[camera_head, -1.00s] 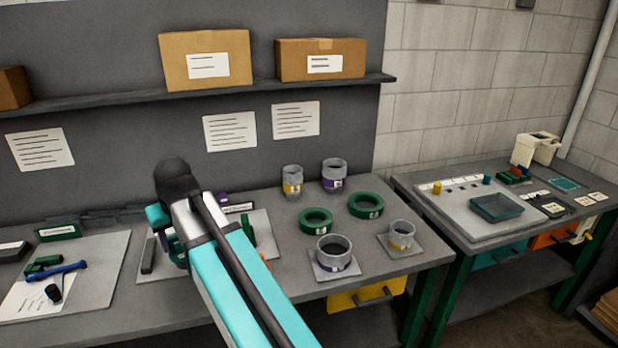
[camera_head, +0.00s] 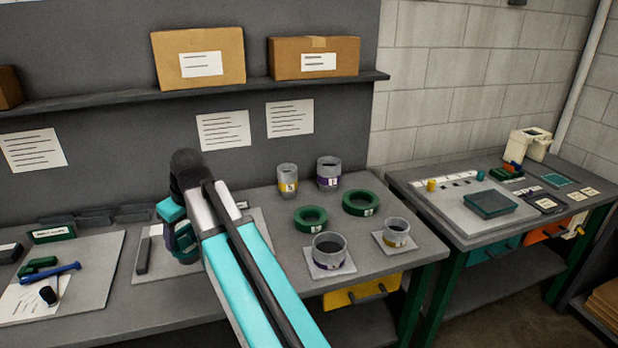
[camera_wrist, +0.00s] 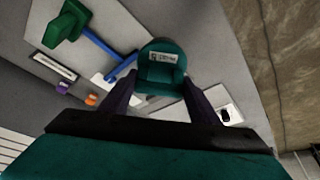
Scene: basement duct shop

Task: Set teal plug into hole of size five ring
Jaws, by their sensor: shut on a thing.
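My gripper (camera_wrist: 160,100) is shut on the teal plug (camera_wrist: 161,65), a dark teal, rounded piece with a small white label, held between the two dark fingers. In the head view my gripper (camera_head: 182,242) is over the left bench, left of the rings, and the plug is hard to pick out. Two green rings with white labels, a left ring (camera_head: 297,220) and a right ring (camera_head: 347,204), lie flat on the bench. Their numbers are too small to read, so I cannot tell which is size five. Both are apart from my gripper.
Grey banded cups stand around the rings: two behind (camera_head: 287,182) (camera_head: 328,172), two in front on pale plates (camera_head: 314,256) (camera_head: 386,240). A blue-handled tool (camera_head: 55,275) lies at left. The right bench holds a yellow peg (camera_head: 431,185) and a teal tray (camera_head: 490,212).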

